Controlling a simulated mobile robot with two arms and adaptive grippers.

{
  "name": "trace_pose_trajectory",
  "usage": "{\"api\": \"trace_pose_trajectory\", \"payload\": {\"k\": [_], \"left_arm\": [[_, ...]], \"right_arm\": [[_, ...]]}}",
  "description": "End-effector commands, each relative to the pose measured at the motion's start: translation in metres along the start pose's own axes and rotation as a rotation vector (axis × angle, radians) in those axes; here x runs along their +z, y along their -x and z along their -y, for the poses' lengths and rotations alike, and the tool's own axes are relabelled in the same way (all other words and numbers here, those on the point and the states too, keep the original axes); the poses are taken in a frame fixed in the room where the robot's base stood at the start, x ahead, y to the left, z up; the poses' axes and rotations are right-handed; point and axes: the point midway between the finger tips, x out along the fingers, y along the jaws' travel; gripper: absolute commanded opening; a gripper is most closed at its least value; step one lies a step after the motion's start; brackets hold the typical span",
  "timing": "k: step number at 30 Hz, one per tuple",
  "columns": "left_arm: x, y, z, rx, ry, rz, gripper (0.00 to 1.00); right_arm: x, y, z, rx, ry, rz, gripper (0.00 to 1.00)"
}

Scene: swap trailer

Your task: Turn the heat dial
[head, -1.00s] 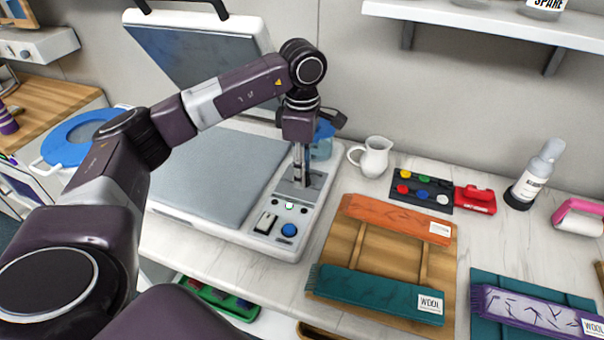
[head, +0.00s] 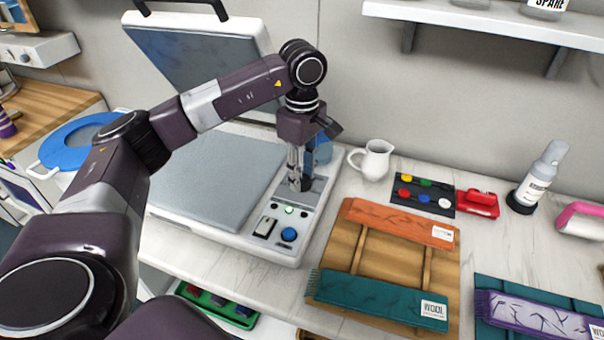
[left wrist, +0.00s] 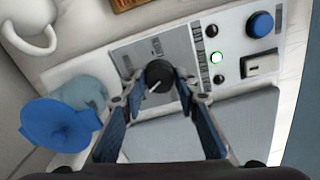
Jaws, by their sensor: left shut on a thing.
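The heat dial (left wrist: 158,72) is a round black knob with a white pointer line on a grey plate (left wrist: 127,58) of the heat press. The left wrist view shows my left gripper (left wrist: 160,85) with its fingertips on either side of the dial, shut on it. In the head view my left gripper (head: 300,185) points down at the press's control panel (head: 265,245) and its fingers hide most of the dial. The plate's markings are too small to read. My right gripper is not in view.
The panel also has a blue button (head: 289,234), a lit green lamp (head: 290,210) and a rocker switch (head: 265,227). The press lid (head: 200,60) stands open. A white jug (head: 375,160) is right of the gripper. A blue-lidded container (left wrist: 62,122) is close to the fingers.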

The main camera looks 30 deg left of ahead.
Motion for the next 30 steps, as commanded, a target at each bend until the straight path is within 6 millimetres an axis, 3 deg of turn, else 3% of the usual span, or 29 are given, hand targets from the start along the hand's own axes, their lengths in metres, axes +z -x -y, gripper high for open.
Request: {"api": "trace_pose_trajectory", "payload": {"k": [5,6,11,22,26,30], "left_arm": [[0.000,0.002,-0.001,0.005,0.002,0.001,0.04],[0.000,0.002,-0.001,0.005,0.002,0.001,0.30],[0.000,0.001,-0.001,0.003,0.002,0.001,0.47],[0.000,0.006,-0.001,0.004,0.002,0.001,0.47],[0.000,0.025,-0.002,0.007,0.002,0.001,0.47],[0.000,0.058,-0.002,0.009,0.001,0.001,0.47]], "right_arm": [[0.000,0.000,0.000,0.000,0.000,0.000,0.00],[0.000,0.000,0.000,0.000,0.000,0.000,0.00],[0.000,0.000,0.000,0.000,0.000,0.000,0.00],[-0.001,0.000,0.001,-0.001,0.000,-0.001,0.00],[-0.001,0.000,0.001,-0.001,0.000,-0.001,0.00],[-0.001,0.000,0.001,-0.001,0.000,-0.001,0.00]]}}
